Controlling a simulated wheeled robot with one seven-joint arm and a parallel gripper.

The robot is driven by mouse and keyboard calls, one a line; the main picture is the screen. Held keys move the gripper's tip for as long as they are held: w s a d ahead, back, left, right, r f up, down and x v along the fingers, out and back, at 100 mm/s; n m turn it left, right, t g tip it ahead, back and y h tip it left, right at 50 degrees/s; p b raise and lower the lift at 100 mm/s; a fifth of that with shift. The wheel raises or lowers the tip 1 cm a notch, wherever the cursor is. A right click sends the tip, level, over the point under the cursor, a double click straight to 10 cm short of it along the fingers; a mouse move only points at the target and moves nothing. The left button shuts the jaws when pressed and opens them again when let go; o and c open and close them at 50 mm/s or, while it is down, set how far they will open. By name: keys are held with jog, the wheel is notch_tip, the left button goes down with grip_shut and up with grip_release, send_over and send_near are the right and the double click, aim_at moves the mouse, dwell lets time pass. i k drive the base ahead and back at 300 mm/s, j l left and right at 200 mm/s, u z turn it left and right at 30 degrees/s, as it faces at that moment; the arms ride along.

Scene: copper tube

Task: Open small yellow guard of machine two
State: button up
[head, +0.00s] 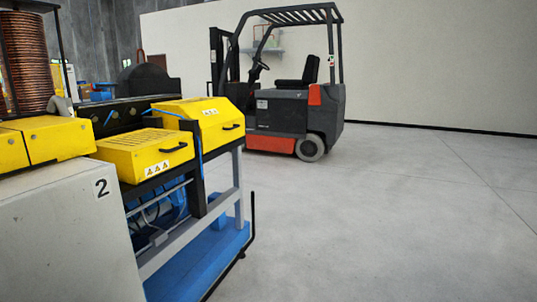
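Machine two stands at the left of the head view, with a "2" label on its pale cabinet (68,235). A small yellow guard (135,152) with a slotted top, a black handle and warning stickers sits on the frame right of the cabinet and looks shut. A second yellow guard (205,118), with a sloped top and its own black handle, sits just behind and to the right, also looking shut. My gripper is not in view.
A blue base tray (205,262) with a dark rail at its right end extends below the guards. A forklift (285,95) is parked behind the machine. More yellow covers (55,140) and a copper coil (25,60) are at left. The grey floor at right is clear.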

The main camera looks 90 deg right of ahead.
aim_at(139, 157)
jog(key=l+z, duration=0.2)
jog(key=z, duration=0.2)
jog(key=l+z, duration=0.2)
jog(key=z, duration=0.15)
jog(key=i+l+z, duration=0.15)
jog(key=z, duration=0.25)
jog(key=i+l+z, duration=0.1)
jog(key=z, duration=0.25)
jog(key=i+l, duration=0.25)
jog(key=l, duration=0.15)
jog(key=i+l, duration=0.3)
jog(key=l, duration=0.1)
